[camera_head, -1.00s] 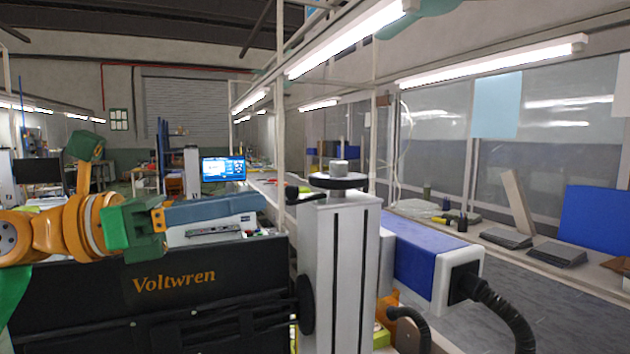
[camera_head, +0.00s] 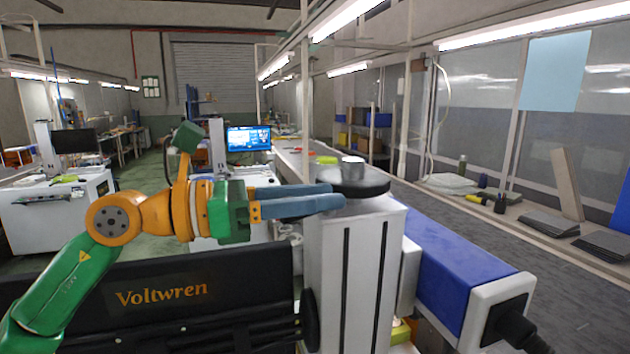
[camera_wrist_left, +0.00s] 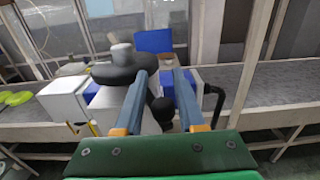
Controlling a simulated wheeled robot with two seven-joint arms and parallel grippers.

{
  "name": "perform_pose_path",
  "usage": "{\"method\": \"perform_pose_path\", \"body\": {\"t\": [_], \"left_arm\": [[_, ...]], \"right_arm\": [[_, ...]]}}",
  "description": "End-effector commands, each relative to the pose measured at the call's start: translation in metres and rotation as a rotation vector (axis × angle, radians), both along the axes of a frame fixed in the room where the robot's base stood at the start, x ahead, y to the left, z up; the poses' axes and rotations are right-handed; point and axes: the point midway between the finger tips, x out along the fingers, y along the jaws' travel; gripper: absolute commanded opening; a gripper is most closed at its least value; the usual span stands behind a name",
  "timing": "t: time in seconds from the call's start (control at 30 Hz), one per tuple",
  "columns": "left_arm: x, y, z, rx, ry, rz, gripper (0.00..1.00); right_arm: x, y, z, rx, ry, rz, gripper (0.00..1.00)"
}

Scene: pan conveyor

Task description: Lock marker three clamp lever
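The marker is a white column (camera_head: 352,275) with a black handwheel (camera_head: 350,183) and grey hub on top, and a blue head (camera_head: 455,280) to its right. My left gripper (camera_head: 336,195) points right, its two blue fingers apart, tips beside the handwheel and column top. In the left wrist view, a black ball knob (camera_wrist_left: 163,109), apparently the clamp lever's end, lies between the open fingers (camera_wrist_left: 164,74), with no clear contact. The handwheel (camera_wrist_left: 125,68) is just beyond. In the head view the lever is hidden behind the fingers. My right gripper is not in view.
A black panel lettered Voltwren (camera_head: 160,295) stands below my left arm. A round black knob (camera_head: 309,320) is on the column's left side. A grey conveyor (camera_head: 420,207) runs behind. A monitor (camera_head: 249,139) and white cabinet (camera_head: 60,215) stand farther back.

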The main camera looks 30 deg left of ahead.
Motion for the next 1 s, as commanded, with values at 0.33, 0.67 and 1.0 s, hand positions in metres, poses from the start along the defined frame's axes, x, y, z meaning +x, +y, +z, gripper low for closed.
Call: {"method": "perform_pose_path", "body": {"t": [0.33, 0.67, 1.0], "left_arm": [[-0.0003, 0.0003, -0.0009, -0.001, -0.001, 0.0, 0.0], [-0.0003, 0.0004, -0.0006, -0.001, -0.001, 0.0, 0.0], [-0.0003, 0.0005, -0.0003, -0.001, -0.002, 0.001, 0.0]], "right_arm": [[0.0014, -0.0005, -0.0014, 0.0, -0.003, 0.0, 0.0], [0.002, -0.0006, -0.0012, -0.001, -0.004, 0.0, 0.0], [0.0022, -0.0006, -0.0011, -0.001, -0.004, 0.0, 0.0]]}}
